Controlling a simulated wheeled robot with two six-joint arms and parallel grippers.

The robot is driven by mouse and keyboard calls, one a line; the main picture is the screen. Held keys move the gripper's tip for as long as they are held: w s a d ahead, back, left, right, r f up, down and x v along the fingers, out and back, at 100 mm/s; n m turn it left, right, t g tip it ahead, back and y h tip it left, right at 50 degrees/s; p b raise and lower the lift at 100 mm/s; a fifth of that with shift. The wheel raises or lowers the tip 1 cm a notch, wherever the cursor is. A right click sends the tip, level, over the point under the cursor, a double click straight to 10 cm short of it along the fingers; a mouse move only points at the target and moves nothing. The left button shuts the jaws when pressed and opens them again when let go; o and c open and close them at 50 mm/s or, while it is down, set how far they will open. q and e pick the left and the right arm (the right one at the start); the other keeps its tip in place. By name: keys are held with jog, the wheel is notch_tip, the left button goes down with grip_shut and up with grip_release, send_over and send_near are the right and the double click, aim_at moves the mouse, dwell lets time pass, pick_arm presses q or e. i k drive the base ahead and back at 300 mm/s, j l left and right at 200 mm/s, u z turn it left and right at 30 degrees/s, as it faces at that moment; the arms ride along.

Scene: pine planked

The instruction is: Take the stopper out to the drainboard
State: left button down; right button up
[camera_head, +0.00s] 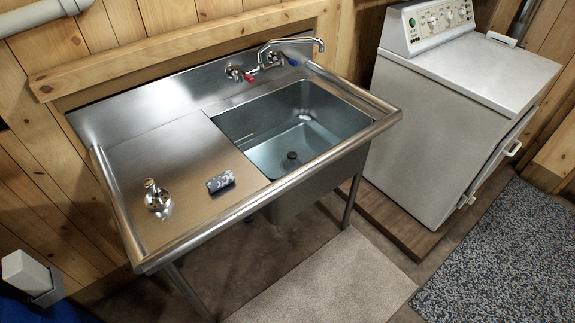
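A small dark round piece, which looks like the stopper (292,155), sits at the drain on the floor of the steel sink basin (330,122). I cannot tell how firmly it is seated. The basin looks to hold clear, bluish water, though reflections make this uncertain. The flat steel drainboard (185,150) is to the left of the basin. Neither of my grippers is in view.
On the drainboard stand a shiny metal dispenser-like object (155,197) and a grey patterned block (220,181). A faucet (292,45) with red and blue handles reaches over the basin's back. A raised rim (270,195) edges the front. A white washer (450,105) stands right.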

aim_at(291, 156)
jog(key=u, duration=0.85)
jog(key=i+l+u, duration=0.1)
jog(key=l+u, duration=0.65)
jog(key=l, duration=0.2)
jog(key=l+u, duration=0.4)
jog(key=k+l+u, duration=0.15)
jog(key=l+u, duration=0.25)
jog(key=l, duration=0.15)
